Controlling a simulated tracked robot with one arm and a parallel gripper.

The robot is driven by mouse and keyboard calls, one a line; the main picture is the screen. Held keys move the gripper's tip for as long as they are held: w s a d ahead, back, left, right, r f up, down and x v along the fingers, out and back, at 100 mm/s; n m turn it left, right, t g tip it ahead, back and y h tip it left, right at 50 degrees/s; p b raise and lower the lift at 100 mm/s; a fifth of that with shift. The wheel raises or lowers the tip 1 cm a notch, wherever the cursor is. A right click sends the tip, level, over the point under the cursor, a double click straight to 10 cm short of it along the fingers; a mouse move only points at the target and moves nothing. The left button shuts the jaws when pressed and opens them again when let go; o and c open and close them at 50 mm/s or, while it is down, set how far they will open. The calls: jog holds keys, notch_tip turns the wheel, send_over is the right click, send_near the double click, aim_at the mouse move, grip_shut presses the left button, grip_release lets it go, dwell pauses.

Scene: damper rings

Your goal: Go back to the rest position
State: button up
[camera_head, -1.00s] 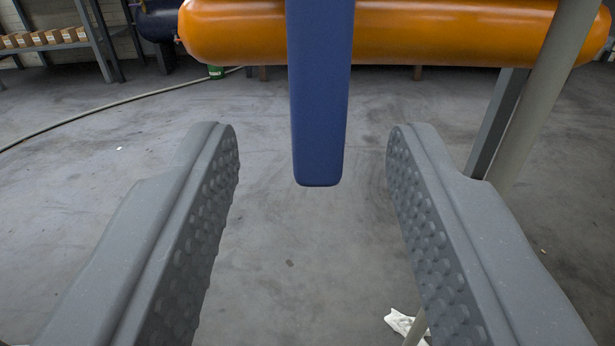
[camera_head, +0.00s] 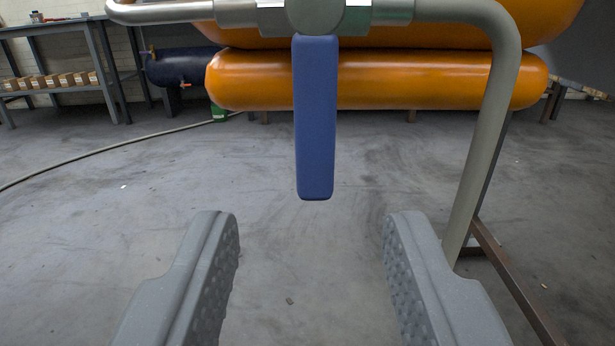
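My gripper (camera_head: 312,225) is open and empty, its two grey studded fingers wide apart at the bottom of the view. A blue handle (camera_head: 315,120) hangs down from a round grey hub (camera_head: 315,14) on a pipe at the top centre. The handle's lower end shows above the gap between my fingertips, apart from both fingers.
A grey pipe (camera_head: 478,130) bends down on the right beside a brown metal frame (camera_head: 512,280). Orange cylinders (camera_head: 420,80) lie behind the handle. A shelf with small boxes (camera_head: 60,80) and a dark blue tank (camera_head: 180,67) stand at the back left. The floor (camera_head: 290,250) is mostly clear.

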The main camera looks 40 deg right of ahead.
jog(key=w+a+r+m+y, duration=0.1)
jog(key=w+a+r+y, duration=0.2)
jog(key=w+r, duration=0.3)
jog(key=w+a+r+y, duration=0.2)
jog(key=w+a+r, duration=0.15)
jog(key=r, duration=0.55)
notch_tip(320, 180, up, 23)
jog(key=a+n+t+y, duration=0.1)
jog(key=a+n+y, duration=0.2)
jog(key=y, duration=0.2)
jog(key=s+d+r+n+y, duration=0.15)
jog(key=s+r, duration=0.25)
jog(key=r, duration=0.5)
jog(key=s+d+r+n+y, duration=0.1)
jog(key=s+r+n, duration=0.1)
jog(key=s+r, duration=0.45)
jog(key=s+d+r+n+h, duration=0.1)
jog(key=s+d+r, duration=0.2)
jog(key=s+r, duration=0.4)
jog(key=s+d+r+n+h, duration=0.1)
jog(key=s+d+r, duration=0.3)
jog(key=s+r, duration=0.3)
jog(key=shift+s, duration=0.6)
